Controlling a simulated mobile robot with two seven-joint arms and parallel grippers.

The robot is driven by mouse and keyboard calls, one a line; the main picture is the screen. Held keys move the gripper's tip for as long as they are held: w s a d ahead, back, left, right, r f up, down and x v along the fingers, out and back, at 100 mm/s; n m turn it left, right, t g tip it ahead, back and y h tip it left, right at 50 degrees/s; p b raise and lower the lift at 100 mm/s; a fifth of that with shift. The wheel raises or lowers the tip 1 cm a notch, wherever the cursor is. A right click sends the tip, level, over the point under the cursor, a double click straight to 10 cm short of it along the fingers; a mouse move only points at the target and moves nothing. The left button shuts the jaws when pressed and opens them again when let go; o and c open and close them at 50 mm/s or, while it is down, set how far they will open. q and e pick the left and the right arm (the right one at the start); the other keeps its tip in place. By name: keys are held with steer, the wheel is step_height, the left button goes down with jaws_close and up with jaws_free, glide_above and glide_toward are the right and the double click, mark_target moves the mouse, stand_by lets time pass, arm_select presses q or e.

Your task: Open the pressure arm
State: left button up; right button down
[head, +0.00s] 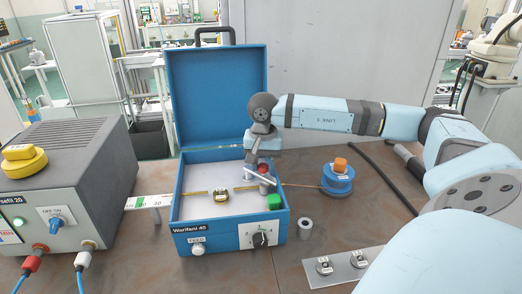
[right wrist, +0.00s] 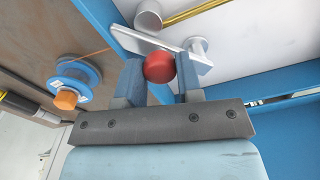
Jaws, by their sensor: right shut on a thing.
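The pressure arm is a pale grey lever (head: 257,175) inside the open blue case (head: 179,235), towards its right side. It also shows as a flat bar (right wrist: 130,40) in the right wrist view. Its red knob (right wrist: 159,67) sits between the two fingers of my right gripper (right wrist: 160,75), which is shut on it. In the head view the right gripper (head: 257,163) reaches down into the case and partly hides the knob and lever. My left gripper is not in view.
The case lid (head: 215,95) stands upright behind. A blue wire spool (head: 338,182) with an orange top is right of the case, and a grey cylinder (head: 305,229) stands nearer. A grey power unit (head: 85,165) is at left. A metal plate (head: 345,266) lies at front right.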

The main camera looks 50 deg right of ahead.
mark_target(264, 165)
steer(key=shift+r, duration=0.1)
steer(key=c, duration=0.8)
jaws_free()
step_height(264, 165, up, 14)
steer(key=shift+d+f, duration=0.1)
steer(key=shift+s+f, duration=0.1)
stand_by(0.6)
